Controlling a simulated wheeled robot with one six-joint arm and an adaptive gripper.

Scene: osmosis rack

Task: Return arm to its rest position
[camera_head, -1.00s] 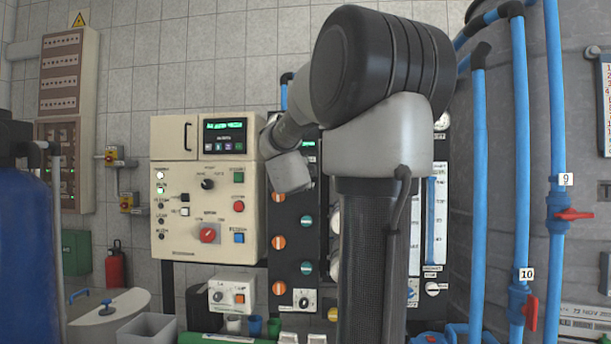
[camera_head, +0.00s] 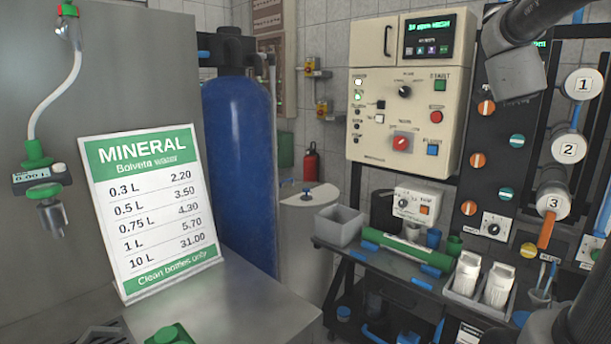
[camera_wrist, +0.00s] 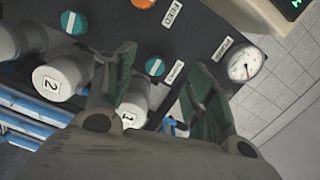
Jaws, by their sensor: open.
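My gripper (camera_wrist: 158,78) shows in the wrist view with its two green-padded fingers spread apart and nothing between them. Behind the fingers are the black rack panel (camera_wrist: 190,28), white housings numbered 2 (camera_wrist: 62,80) and 1 (camera_wrist: 133,112), and a round gauge (camera_wrist: 244,64). In the head view my arm (camera_head: 520,60) is cut off at the top right corner, in front of the rack panel. The fingers cannot be made out in that view.
A cream control box (camera_head: 385,135) hangs on the tiled wall. Below it a dark cart (camera_head: 365,270) carries a grey bin (camera_head: 338,226), a green tube (camera_head: 405,247) and white cartridges (camera_head: 497,288). A blue tank (camera_head: 238,165) and a "MINERAL" price sign (camera_head: 150,215) stand left.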

